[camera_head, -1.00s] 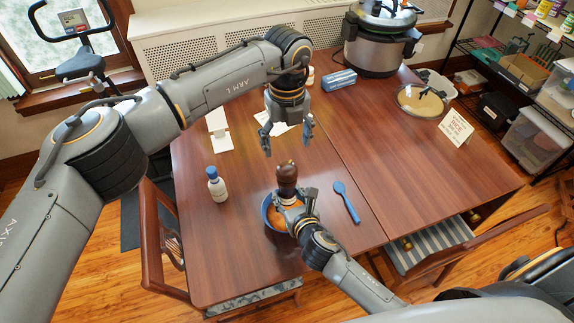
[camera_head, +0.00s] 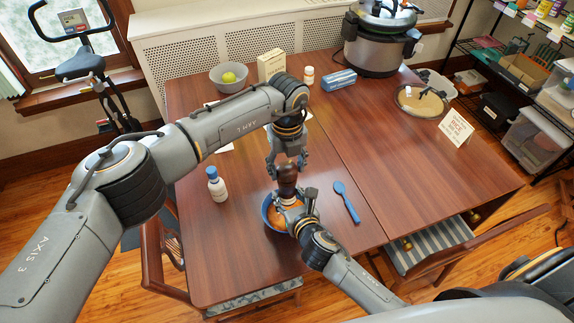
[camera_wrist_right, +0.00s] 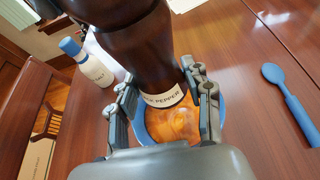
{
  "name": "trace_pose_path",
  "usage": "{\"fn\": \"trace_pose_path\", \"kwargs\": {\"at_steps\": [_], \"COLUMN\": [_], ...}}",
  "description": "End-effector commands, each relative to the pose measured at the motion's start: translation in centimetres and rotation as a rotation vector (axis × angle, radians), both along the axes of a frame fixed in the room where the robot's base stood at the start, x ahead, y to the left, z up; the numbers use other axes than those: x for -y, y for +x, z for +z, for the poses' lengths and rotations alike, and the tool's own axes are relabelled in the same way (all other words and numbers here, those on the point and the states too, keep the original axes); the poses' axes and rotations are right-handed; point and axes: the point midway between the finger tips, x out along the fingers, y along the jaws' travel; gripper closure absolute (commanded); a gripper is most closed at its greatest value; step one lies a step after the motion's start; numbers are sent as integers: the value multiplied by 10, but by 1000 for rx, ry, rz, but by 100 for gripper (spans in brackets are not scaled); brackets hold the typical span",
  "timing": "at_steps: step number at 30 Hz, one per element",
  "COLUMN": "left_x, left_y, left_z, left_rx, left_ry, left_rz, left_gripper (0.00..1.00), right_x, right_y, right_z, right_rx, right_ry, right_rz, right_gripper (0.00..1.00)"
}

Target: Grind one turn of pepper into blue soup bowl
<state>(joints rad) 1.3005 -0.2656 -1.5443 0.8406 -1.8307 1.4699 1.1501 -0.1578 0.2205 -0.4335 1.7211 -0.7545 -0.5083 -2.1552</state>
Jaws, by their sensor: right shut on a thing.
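The dark brown pepper mill (camera_head: 287,176) stands upright over the blue soup bowl (camera_head: 265,212), which holds orange soup. My right gripper (camera_head: 291,202) is shut on the mill's lower part. In the right wrist view the right gripper (camera_wrist_right: 160,84) has a finger on each side of the mill (camera_wrist_right: 140,50), near its white pepper label. The soup bowl (camera_wrist_right: 221,112) shows below it, partly hidden by the mill and fingers. My left gripper (camera_head: 287,164) is open and points down, with its fingers apart on either side of the mill's top. Whether they touch it I cannot tell.
A white bottle with a blue cap (camera_head: 216,186) stands left of the bowl. A blue spoon (camera_head: 346,202) lies to its right. A grey bowl with a green fruit (camera_head: 230,78), a box (camera_head: 271,66) and a large cooker (camera_head: 375,45) stand at the back. The table's right half is mostly clear.

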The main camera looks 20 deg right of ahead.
Motion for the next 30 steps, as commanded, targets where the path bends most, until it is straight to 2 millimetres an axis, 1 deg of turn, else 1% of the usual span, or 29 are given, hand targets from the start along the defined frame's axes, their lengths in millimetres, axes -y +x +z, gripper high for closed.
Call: {"fn": "trace_pose_path", "kwargs": {"at_steps": [1,4,11,17,23,30], "left_x": [0,0,0,-1,0,0], "left_y": [0,0,0,0,0,1], "left_z": [0,0,0,0,0,0], "left_rx": [0,0,0,1,1,2], "left_ry": [0,0,0,1,1,0], "left_rz": [0,0,-10,-78,-217,-441], "left_gripper": [61,81,81,81,81,81], "right_x": [0,0,0,0,0,-1], "right_y": [0,0,0,0,1,1], "right_z": [1,1,1,1,1,2], "right_rx": [2,2,2,3,3,3], "right_ry": [0,0,0,0,0,0], "right_rz": [0,1,1,1,1,1], "right_gripper": [100,100,100,100,100,100]}}
